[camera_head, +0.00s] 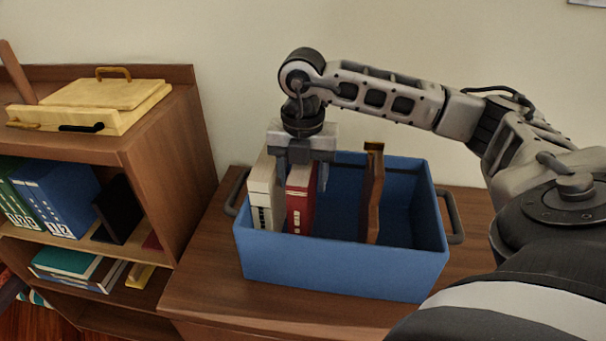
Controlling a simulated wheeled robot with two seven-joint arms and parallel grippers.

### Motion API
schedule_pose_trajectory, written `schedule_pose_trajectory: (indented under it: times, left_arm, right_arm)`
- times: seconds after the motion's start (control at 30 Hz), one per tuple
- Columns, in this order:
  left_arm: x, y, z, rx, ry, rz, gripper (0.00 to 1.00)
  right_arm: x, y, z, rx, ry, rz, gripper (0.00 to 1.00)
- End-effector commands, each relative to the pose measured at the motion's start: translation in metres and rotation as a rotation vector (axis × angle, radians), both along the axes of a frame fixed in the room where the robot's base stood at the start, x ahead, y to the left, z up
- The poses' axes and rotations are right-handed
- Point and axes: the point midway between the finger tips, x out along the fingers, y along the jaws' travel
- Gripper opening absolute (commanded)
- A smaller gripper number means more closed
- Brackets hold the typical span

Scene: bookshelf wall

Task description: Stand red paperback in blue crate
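The red paperback (300,207) is upright inside the blue crate (340,265), with its spine facing me. It stands just right of a cream book (262,195). My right gripper (303,176) is over the crate, pointing down, with one finger on each side of the red paperback's upper part. I cannot tell whether the fingers press on it or only straddle it. The crate's front wall hides the paperback's bottom edge, so I cannot see whether it touches the crate floor. My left gripper is not in view.
A brown board-like divider (372,195) stands in the crate, with free room on both sides. The crate sits on a low wooden cabinet (200,290). At left, a bookshelf (180,170) holds binders and books, with a yellow box (95,98) on top.

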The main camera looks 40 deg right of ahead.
Motion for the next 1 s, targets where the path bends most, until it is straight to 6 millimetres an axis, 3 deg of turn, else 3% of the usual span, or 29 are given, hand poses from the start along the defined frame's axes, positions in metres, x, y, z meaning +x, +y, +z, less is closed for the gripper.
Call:
schedule_pose_trajectory:
  times: [0.17,0.43,0.63,1.0]
  left_arm:
    - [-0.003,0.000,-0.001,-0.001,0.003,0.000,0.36]
    - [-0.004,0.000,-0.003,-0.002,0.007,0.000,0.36]
    - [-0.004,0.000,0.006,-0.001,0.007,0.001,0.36]
    - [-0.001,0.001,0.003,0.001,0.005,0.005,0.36]
  right_arm:
    - [0.001,0.000,0.017,-0.001,-0.004,0.000,0.54]
    - [0.001,0.001,0.076,0.002,-0.006,0.002,0.54]
    - [0.001,0.000,0.113,-0.001,-0.003,0.000,0.54]
    - [0.000,0.000,0.123,0.000,0.000,0.000,0.54]
